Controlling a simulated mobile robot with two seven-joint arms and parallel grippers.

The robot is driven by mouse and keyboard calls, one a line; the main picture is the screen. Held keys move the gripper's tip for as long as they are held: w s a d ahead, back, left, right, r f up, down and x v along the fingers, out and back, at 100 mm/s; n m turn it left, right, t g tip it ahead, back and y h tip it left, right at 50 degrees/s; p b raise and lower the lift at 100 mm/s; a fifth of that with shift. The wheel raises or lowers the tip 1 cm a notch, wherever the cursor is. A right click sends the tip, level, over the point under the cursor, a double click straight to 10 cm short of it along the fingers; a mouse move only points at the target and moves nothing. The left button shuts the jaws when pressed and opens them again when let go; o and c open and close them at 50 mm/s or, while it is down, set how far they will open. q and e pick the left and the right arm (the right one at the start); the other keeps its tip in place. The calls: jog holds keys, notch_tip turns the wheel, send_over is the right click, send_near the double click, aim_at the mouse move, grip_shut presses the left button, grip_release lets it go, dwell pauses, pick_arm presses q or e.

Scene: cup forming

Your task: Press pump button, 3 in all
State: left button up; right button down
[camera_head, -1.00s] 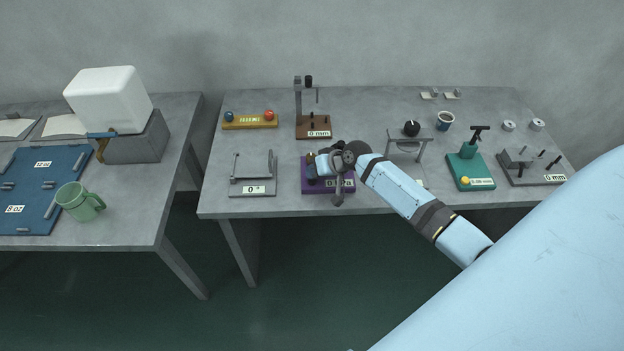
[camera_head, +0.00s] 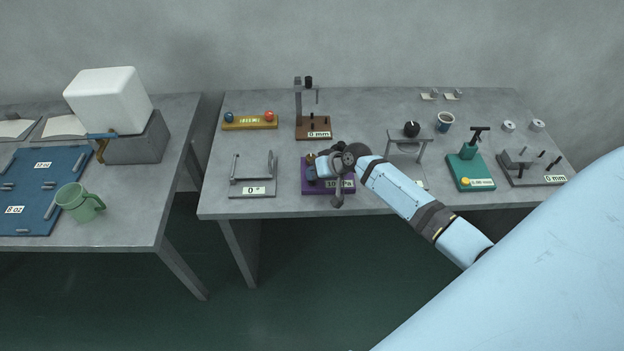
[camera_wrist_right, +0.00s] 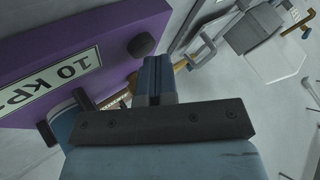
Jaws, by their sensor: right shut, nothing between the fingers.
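A purple pump base (camera_head: 308,188) sits near the front edge of the right table. Its white label (camera_head: 345,185) is partly covered in the head view; in the wrist view the label (camera_wrist_right: 50,82) reads about "10 kP", cut off at the edge. In the wrist view a black round knob (camera_wrist_right: 142,45) stands on the purple base, just left of the fingertips. My right gripper (camera_head: 325,165) is over the pump, and its fingers (camera_wrist_right: 157,75) are together with nothing between them. Whether they touch a button is hidden. My left gripper is not in view.
A grey stand labelled 0 (camera_head: 252,191) is left of the pump, and a brown stand (camera_head: 313,132) is behind it. A green device (camera_head: 470,172) and a dial stand (camera_head: 411,130) are to the right. A green mug (camera_head: 78,203) is on the left table.

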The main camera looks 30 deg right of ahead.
jog(key=shift+r+p, duration=0.65)
jog(key=shift+r, duration=0.1)
jog(key=shift+r+p, duration=0.45)
jog(key=shift+r, duration=0.05)
notch_tip(320, 180, up, 4)
jog(key=p, duration=0.3)
jog(key=shift+f, duration=0.25)
jog(key=shift+r+p, duration=0.35)
jog(key=shift+p, duration=0.1)
jog(key=shift+f, duration=0.1)
